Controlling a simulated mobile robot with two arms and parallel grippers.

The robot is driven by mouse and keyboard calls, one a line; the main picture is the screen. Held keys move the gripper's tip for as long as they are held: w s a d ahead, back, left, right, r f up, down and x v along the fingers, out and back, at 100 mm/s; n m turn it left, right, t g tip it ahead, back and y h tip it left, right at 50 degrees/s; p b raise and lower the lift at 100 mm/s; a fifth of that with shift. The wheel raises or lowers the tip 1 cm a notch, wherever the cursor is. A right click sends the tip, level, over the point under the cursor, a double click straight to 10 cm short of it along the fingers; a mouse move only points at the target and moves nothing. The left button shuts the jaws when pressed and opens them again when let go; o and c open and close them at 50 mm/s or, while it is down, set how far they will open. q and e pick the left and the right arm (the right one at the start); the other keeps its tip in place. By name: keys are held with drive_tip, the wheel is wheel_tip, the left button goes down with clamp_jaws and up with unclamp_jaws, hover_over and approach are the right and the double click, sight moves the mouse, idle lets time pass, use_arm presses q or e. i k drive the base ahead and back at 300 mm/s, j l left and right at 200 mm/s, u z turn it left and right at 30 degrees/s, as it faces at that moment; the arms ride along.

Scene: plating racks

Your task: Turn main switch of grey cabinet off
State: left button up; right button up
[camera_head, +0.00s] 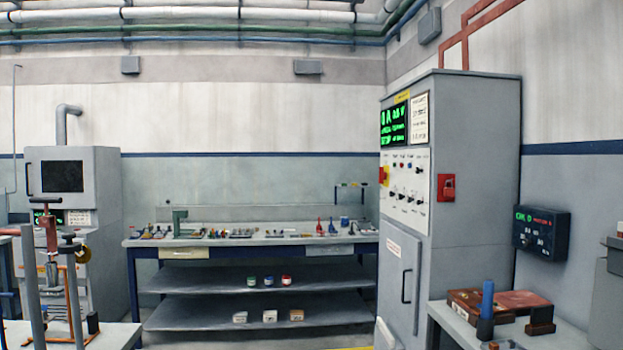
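The tall grey cabinet (470,150) stands right of the middle, against the right wall. Its front faces left and carries a black display (393,122) with green text and a light panel (405,188) with several small knobs and lamps. A red and yellow rotary switch (384,176) sits at the left edge of this panel, seen at a steep angle; its handle position cannot be made out. A red device (447,188) is on the cabinet's right side. Neither of my grippers is in view.
A workbench (340,241) with tools stands at the back. A grey machine (100,180) is at the left, behind a table (115,335) with stands. At the lower right, a bench (455,322) holds brown blocks (465,303) and a blue cylinder (488,296).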

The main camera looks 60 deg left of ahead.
sight(383, 177)
drive_tip(key=u, duration=1.75)
drive_tip(key=i+j+u, duration=0.35)
drive_tip(key=i, duration=0.85)
drive_tip(key=i+j+u, duration=0.15)
drive_tip(key=i+u, duration=0.25)
drive_tip(key=i, duration=0.8)
